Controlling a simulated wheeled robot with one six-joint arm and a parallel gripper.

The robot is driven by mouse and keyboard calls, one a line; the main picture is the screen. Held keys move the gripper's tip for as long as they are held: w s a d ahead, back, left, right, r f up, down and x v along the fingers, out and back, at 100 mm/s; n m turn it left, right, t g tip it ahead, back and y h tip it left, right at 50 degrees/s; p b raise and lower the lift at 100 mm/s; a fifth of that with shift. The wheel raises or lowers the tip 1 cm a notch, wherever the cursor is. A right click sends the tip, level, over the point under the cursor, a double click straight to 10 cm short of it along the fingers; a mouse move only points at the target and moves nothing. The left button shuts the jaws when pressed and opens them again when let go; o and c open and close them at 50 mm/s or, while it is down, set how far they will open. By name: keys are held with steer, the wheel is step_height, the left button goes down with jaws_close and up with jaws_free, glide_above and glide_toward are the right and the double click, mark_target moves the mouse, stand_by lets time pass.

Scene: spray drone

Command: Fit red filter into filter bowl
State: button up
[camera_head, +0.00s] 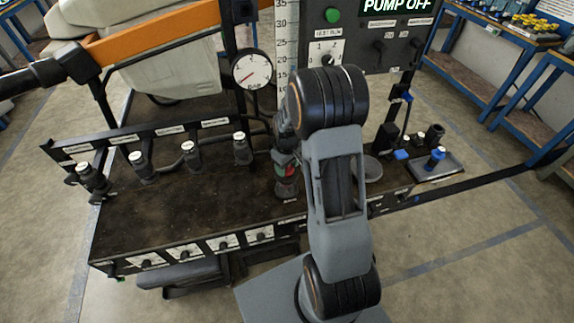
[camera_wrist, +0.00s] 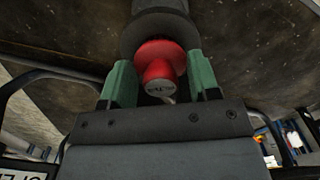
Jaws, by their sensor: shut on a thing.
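The red filter (camera_wrist: 158,58) shows in the wrist view between the two green fingers of my gripper (camera_wrist: 159,66), which is shut on it. Its wide red flange lies against or just in front of a dark round part (camera_wrist: 160,24), which looks like the filter bowl. I cannot tell how deep the filter sits in it. In the head view a bit of red filter (camera_head: 290,170) shows beside my gripper (camera_head: 284,160), above a dark upright cylinder (camera_head: 287,189) on the bench. My arm hides part of this area.
The dark bench (camera_head: 190,215) carries a row of black nozzle fittings with white caps (camera_head: 193,147) at left. A gauge (camera_head: 252,69) stands behind my gripper. A round grey disc (camera_head: 369,168) and a tray (camera_head: 452,168) with small parts lie to the right.

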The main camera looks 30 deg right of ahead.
steer(key=shift+f+b, duration=0.4)
steer(key=shift+f, duration=0.2)
steer(key=o, duration=1.3)
step_height(320, 180, up, 14)
steer(key=shift+f, duration=0.1)
